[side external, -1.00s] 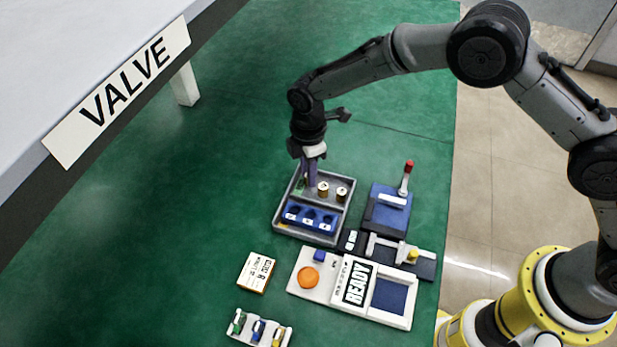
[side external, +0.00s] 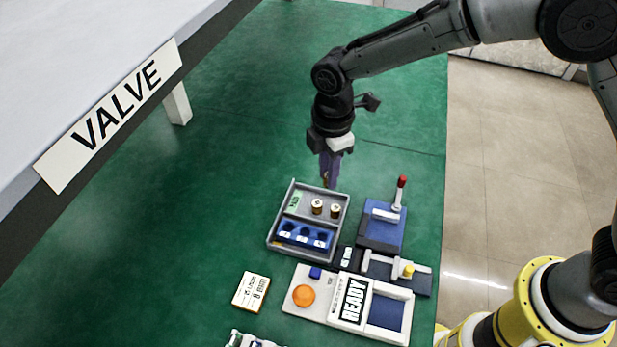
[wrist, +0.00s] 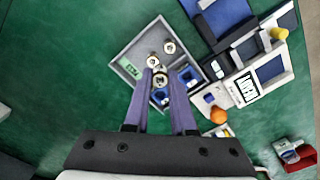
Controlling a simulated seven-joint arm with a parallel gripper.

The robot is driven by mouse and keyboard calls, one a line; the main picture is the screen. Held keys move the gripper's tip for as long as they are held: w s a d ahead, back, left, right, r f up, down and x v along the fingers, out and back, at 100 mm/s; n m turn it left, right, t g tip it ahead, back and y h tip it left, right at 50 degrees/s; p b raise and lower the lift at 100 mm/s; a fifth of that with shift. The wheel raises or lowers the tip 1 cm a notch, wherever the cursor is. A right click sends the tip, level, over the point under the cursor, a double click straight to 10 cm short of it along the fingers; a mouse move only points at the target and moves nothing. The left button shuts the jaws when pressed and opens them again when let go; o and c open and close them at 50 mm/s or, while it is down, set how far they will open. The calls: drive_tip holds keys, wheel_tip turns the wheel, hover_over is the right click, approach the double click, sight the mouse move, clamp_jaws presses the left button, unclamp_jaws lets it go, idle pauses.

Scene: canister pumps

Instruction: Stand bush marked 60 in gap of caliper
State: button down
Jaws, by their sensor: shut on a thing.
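My gripper (side external: 328,183) is shut on a small brass-coloured bush (wrist: 160,79), held above the far end of the grey tray (side external: 272,232). The held bush's top shows between the fingertips in the wrist view, its marking too small to read. Two more bushes, a left one (side external: 317,207) and a right one (side external: 336,211), stand upright in the tray, pale tops up, their marks unreadable. The caliper (side external: 382,267), with pale jaws and a yellow knob (side external: 408,271), lies on a dark base right of the tray, apart from my gripper.
A blue fixture with a red-tipped lever (side external: 400,190) stands to the right. In front are a READY panel (side external: 350,300) with an orange button (side external: 304,295) and a printed card (side external: 251,291). Green table is clear leftward.

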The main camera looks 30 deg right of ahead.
drive_tip(key=s+d+r, duration=0.3)
drive_tip(key=s+d, duration=0.1)
drive_tip(key=s, duration=0.2)
drive_tip(key=s+a+f, duration=0.1)
drive_tip(key=s+f, duration=0.3)
drive_tip(key=s, duration=0.7)
drive_tip(key=shift+a+f+n, duration=0.15)
drive_tip(key=shift+a+n, duration=0.1)
drive_tip(key=shift+n, duration=0.15)
drive_tip(key=shift+f, duration=3.8)
